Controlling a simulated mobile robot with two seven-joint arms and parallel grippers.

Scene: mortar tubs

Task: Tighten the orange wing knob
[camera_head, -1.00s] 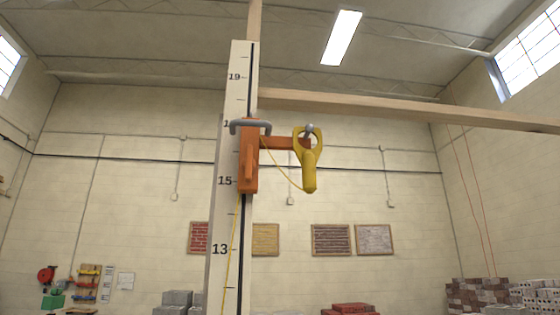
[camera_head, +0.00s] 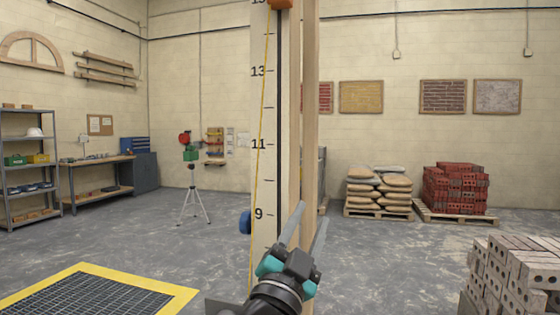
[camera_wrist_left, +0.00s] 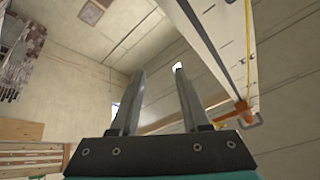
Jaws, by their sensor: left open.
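A tall pale gauge post (camera_head: 264,130) with black numbers stands upright in the head view. An orange part (camera_head: 281,4) on it is cut off by the top edge. In the left wrist view an orange clamp piece (camera_wrist_left: 243,112) with a grey hooked bar sits on the post (camera_wrist_left: 212,35), right of my fingers. I cannot make out the wing knob separately. My left gripper (camera_head: 312,213) is open and empty, pointing up in front of the post, well below the orange part. Its two fingers (camera_wrist_left: 160,72) stand apart in the left wrist view. My right gripper is not in view.
A yellow-edged floor grate (camera_head: 90,290) lies at lower left. A stack of grey bricks (camera_head: 515,275) stands at lower right. Sacks (camera_head: 380,188) and red bricks (camera_head: 455,187) sit on pallets behind. A tripod (camera_head: 194,195) stands left of the post. The floor between is clear.

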